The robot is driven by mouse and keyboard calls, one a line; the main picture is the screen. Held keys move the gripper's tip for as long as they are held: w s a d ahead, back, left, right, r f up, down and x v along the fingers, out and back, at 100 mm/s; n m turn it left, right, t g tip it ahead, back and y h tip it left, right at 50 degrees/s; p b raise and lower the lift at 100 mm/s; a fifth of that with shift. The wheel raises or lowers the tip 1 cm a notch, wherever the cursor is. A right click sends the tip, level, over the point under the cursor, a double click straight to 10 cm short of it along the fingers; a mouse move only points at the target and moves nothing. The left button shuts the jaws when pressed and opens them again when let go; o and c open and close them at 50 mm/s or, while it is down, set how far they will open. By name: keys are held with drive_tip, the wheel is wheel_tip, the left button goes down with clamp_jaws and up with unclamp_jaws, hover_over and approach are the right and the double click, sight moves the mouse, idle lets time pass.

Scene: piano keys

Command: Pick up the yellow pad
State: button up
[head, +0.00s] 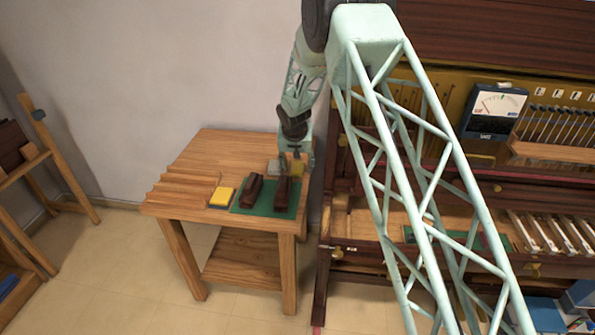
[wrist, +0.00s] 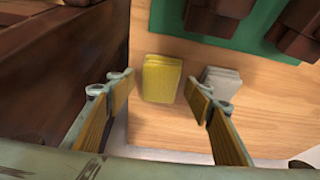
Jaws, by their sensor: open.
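A yellow pad (wrist: 162,78) lies flat on the wooden table (wrist: 180,130) beside the green mat. It also shows in the head view (head: 297,168), partly hidden by my arm. My gripper (wrist: 159,92) is above the table, its two wooden-faced fingers apart, one toward each side of the pad. Nothing is between the fingers in their grip. I cannot tell the exact height above the pad. In the head view my gripper (head: 294,152) is over the table's back right corner. A second yellow pad-like block (head: 222,195) lies left of the mat.
A grey pad (wrist: 221,83) lies close to the right of the yellow pad in the wrist view. The green mat (wrist: 174,20) bears dark wooden blocks (wrist: 218,16). A dark wooden cabinet (wrist: 60,60) stands close on the left of the wrist view.

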drive_tip(key=shift+c, duration=0.7)
drive_tip(key=c, duration=0.7)
